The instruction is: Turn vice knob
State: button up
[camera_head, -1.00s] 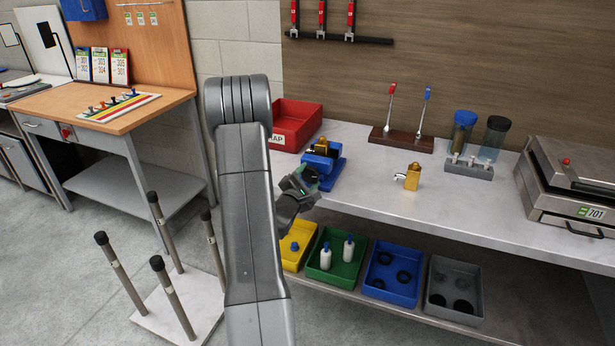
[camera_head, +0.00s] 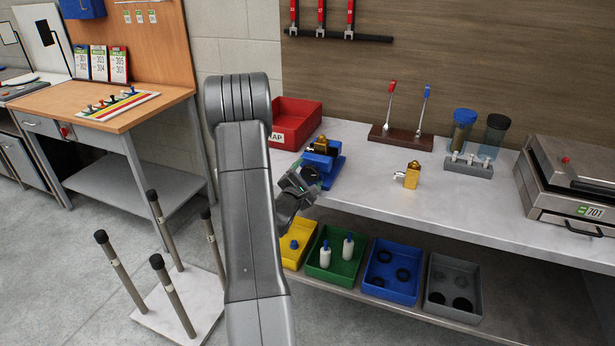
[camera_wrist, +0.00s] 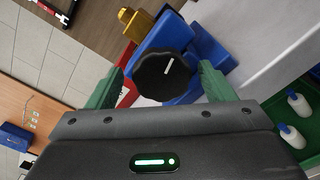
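The blue vice (camera_head: 330,172) stands near the left end of the grey bench, with a brass-coloured piece (camera_head: 320,145) at its top. In the wrist view its round black knob (camera_wrist: 160,76) faces me, with a white pointer line slanting up to the right. The vice's blue body (camera_wrist: 195,45) shows behind the knob. My gripper (camera_head: 307,181) is just in front of the vice's near side. In the wrist view, my gripper's green fingers (camera_wrist: 166,82) stand apart on either side of the knob, with small visible gaps. I see no clear contact.
A red bin (camera_head: 297,115) stands behind the vice. A brass block (camera_head: 412,176) sits to the right on the bench. Yellow, green (camera_head: 325,268), blue and grey trays line the shelf below. Black-capped posts (camera_head: 172,295) stand on the floor at left.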

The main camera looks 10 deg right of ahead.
jog(key=shift+s+f, duration=0.1)
jog(key=shift+s+a, duration=0.25)
jog(key=b+v, duration=0.2)
jog(key=v, duration=1.1)
jog(key=shift+b, duration=0.3)
jog(key=shift+w, duration=0.1)
jog(key=p+x, duration=0.2)
jog(key=x, duration=1.1)
jog(key=shift+w+d, duration=0.2)
jog(key=shift+d, duration=0.05)
